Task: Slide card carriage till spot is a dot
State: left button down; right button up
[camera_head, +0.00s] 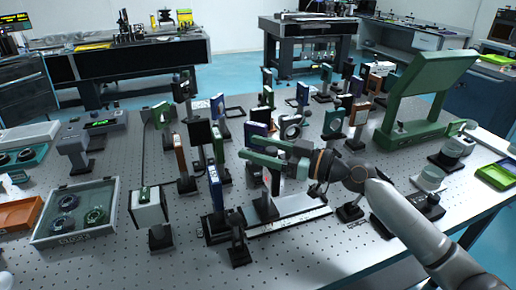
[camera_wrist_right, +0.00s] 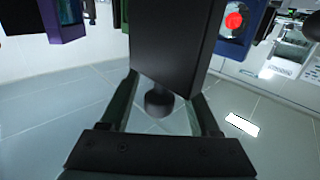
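The card carriage (camera_head: 262,212) sits on a low rail (camera_head: 300,211) with a pale scale strip, near the front middle of the table. An upright card (camera_head: 275,183) stands on it, partly hidden by my right gripper (camera_head: 256,147). That gripper reaches in from the right with its two green fingers spread apart. In the right wrist view, the fingers (camera_wrist_right: 163,88) lie either side of a dark round knob (camera_wrist_right: 158,102) under a dark upright plate (camera_wrist_right: 172,40). Gaps show beside the knob. A red spot (camera_wrist_right: 234,20) shows on a blue-framed panel. My left gripper is out of view.
Several posted optics crowd the table behind the rail, including a blue-framed plate (camera_head: 214,187) left of the fingers. A white box (camera_head: 149,207) and a tray of round parts (camera_head: 75,212) stand left. A large green panel (camera_head: 430,85) stands right.

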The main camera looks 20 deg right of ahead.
pick_arm(q)
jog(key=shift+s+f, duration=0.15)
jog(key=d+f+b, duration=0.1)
jog(key=b, duration=0.1)
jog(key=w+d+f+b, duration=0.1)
jog(key=b, duration=0.1)
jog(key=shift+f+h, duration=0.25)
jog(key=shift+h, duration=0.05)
pick_arm(e)
jog(key=v, duration=1.2)
jog(key=shift+s, duration=0.25)
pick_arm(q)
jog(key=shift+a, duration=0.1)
pick_arm(e)
jog(key=shift+d, duration=0.15)
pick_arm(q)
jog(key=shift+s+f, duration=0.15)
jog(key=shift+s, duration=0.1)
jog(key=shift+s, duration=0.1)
pick_arm(e)
jog(key=shift+d, duration=0.1)
